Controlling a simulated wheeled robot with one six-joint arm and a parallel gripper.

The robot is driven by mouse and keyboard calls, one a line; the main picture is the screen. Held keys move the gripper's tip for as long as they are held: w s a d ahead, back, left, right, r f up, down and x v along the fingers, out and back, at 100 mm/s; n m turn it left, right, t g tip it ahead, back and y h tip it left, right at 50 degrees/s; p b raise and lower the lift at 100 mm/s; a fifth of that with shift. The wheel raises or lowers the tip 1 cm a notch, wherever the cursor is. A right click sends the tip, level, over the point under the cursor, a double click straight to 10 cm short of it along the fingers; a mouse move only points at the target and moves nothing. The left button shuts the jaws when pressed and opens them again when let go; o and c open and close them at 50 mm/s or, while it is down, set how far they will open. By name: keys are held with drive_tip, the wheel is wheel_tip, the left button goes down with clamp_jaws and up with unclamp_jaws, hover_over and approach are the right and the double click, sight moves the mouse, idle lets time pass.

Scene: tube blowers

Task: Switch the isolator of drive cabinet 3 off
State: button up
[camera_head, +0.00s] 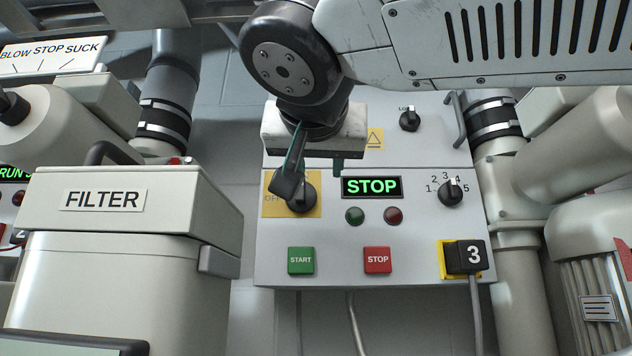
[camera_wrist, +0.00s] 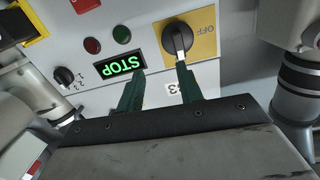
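Drive cabinet 3 (camera_head: 345,235) is a light grey box in the middle of the head view. Its isolator (camera_head: 304,196) is a black rotary knob on a yellow plate at the panel's left, with OFF lettered on the plate's left. In the upside-down wrist view the knob (camera_wrist: 178,40) has its handle upright, not turned towards OFF. My gripper (camera_head: 313,178) has two dark green fingers spread apart with nothing between them. One finger overlaps the knob in the head view; in the wrist view (camera_wrist: 161,70) its tip reaches the knob's edge. I cannot tell if they touch.
The display (camera_head: 372,187) reads a green STOP. Below are two indicator lamps, a green START button (camera_head: 300,260) and a red STOP button (camera_head: 377,260). A numbered selector (camera_head: 451,192) is at right. A FILTER housing (camera_head: 130,210) stands at left, pipes on both sides.

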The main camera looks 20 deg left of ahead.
sight(301, 195)
drive_tip(key=w+a+n, duration=0.1)
drive_tip(key=w+a, duration=0.3)
drive_tip(key=w, duration=0.1)
drive_tip(key=shift+w+a+r+y, duration=0.2)
drive_tip(key=shift+w+y, duration=0.1)
drive_tip(key=shift+y, duration=0.1)
